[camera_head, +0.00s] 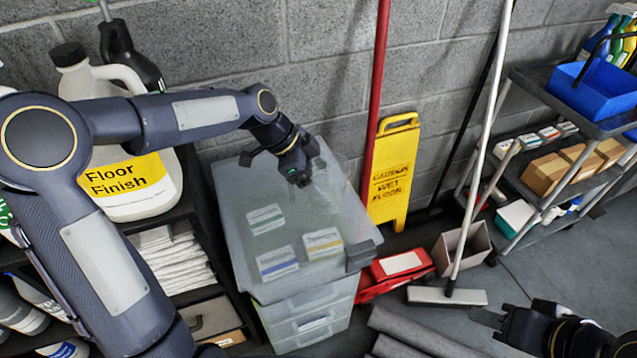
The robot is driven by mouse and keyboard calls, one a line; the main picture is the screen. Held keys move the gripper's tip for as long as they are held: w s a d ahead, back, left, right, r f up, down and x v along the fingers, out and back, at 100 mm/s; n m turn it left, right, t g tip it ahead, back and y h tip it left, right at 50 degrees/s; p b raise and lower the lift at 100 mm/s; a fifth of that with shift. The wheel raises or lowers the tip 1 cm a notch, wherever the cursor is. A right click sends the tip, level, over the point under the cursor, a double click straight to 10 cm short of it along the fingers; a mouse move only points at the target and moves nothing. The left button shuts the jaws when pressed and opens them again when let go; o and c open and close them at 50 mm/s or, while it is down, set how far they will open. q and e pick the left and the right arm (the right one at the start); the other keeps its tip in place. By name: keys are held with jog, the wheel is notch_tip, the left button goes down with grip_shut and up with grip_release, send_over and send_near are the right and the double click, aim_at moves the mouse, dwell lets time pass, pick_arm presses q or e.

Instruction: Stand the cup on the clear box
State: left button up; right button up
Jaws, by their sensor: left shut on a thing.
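The clear box (236,222) is a translucent lidded bin below my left arm, near the grey block wall. Several labelled packets show at its top, apparently through the clear lid. My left gripper (299,168) is over the back part of the box, pointing down, and shut on a see-through cup (325,181). The cup is faint against the box and partly hidden by the gripper. I cannot tell whether its base touches the lid. My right gripper (490,318) is at the lower right edge, away from the box; its jaw opening is unclear.
A black shelf with a Floor Finish jug (130,180) and white towels (172,262) stands left of the box. A yellow wet-floor sign (392,178), a red pole, a red case (398,270) and a broom are to its right. A cart stands further right.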

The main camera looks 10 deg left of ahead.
pick_arm(q)
jog(key=shift+w+f, duration=0.65)
jog(key=shift+f, duration=1.6)
jog(key=shift+f, duration=0.1)
jog(key=shift+f, duration=0.15)
jog(key=o, duration=0.9)
jog(key=shift+o, duration=0.2)
jog(key=shift+r, duration=0.25)
jog(key=v, duration=1.2)
